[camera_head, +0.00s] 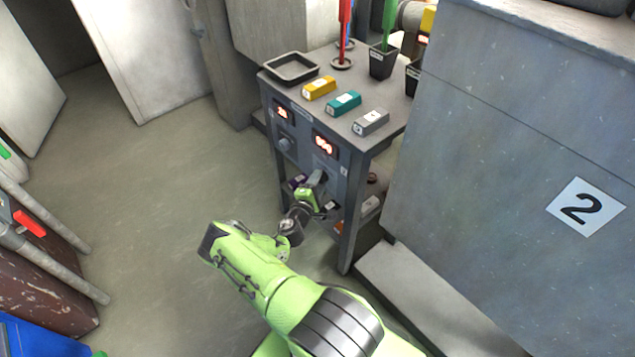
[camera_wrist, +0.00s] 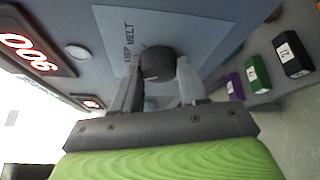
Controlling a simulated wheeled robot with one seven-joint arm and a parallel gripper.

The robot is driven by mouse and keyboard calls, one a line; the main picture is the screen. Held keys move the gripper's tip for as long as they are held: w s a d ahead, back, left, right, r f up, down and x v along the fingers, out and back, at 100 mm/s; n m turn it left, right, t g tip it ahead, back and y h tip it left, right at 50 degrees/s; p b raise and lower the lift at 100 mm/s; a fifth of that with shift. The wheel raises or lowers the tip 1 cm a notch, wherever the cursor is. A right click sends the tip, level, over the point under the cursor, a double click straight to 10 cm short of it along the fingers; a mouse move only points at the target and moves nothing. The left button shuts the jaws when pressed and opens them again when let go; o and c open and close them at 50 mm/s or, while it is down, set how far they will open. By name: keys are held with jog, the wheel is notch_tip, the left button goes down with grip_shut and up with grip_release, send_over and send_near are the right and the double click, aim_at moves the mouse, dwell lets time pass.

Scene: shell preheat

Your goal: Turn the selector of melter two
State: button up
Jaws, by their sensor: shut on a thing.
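The selector knob (camera_wrist: 158,63) is dark and round on a light plate marked KEEP and MELT in the wrist view. My gripper (camera_wrist: 160,88) has its two fingers on either side of the knob and is shut on it. In the head view my green arm reaches to the front panel (camera_head: 307,150) of a small grey bench, and my gripper (camera_head: 318,180) is at the panel's lower right. The gripper hides most of the knob there. A lit red display (camera_wrist: 30,52) stands beside the plate in the wrist view, and it also shows in the head view (camera_head: 325,144).
On the bench top lie a black tray (camera_head: 291,68) and yellow (camera_head: 319,88), teal (camera_head: 343,103) and grey (camera_head: 371,121) blocks. A big grey cabinet marked 2 (camera_head: 587,208) stands close on the right.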

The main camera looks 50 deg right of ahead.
jog(key=m+h, duration=0.1)
jog(key=m, duration=0.2)
jog(key=m+h, duration=0.1)
jog(key=m, duration=0.1)
jog(key=shift+f+t+h, duration=0.25)
jog(key=shift+t+h, duration=0.05)
dwell(0.4)
jog(key=o, duration=1.1)
jog(key=shift+c, duration=0.2)
